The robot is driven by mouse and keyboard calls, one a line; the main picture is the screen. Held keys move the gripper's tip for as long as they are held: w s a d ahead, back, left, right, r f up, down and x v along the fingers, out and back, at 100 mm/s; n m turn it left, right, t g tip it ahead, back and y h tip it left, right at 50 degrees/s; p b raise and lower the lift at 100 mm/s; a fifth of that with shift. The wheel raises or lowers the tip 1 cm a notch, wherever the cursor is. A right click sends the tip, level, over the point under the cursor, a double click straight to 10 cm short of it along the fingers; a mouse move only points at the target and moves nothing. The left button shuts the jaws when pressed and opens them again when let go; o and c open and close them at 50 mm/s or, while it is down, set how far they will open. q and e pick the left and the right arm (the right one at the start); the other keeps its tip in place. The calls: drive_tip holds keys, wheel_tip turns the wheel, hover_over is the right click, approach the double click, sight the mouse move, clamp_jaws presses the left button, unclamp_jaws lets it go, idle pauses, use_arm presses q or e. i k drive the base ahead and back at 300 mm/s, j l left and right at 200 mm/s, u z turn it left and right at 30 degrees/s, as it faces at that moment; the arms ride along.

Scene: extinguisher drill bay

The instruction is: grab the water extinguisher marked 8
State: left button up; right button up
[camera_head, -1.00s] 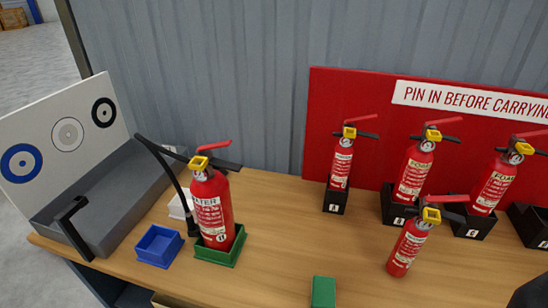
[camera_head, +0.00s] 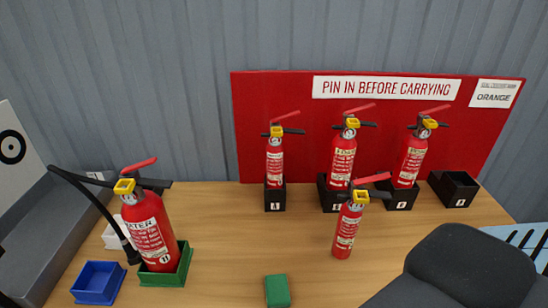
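A large red extinguisher (camera_head: 150,228) lettered WATER stands at the left in a green tray (camera_head: 185,268). It has a yellow pin piece, a red lever and a black hose; its small number mark is not clear. Three smaller red extinguishers stand in black holders along the back: a left one (camera_head: 275,164), a middle one (camera_head: 342,160) and a right one (camera_head: 410,160). Another small red extinguisher (camera_head: 346,232) stands on the bare table in front of them. Their number marks are too small to read surely. Neither of my grippers is in view.
An empty black holder (camera_head: 455,190) stands at the back right. A blue tray (camera_head: 98,284), a white tray (camera_head: 113,237) and a green block (camera_head: 277,290) are on the table (camera_head: 225,225). A red board (camera_head: 250,100) reads PIN IN BEFORE CARRYING. A dark grey shape covers the lower right.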

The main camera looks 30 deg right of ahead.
sight(275, 150)
drive_tip(key=l+z, duration=0.25)
drive_tip(key=z, duration=0.2)
drive_tip(key=k+l+z, duration=0.1)
drive_tip(key=l+z, duration=0.15)
drive_tip(key=z, duration=0.2)
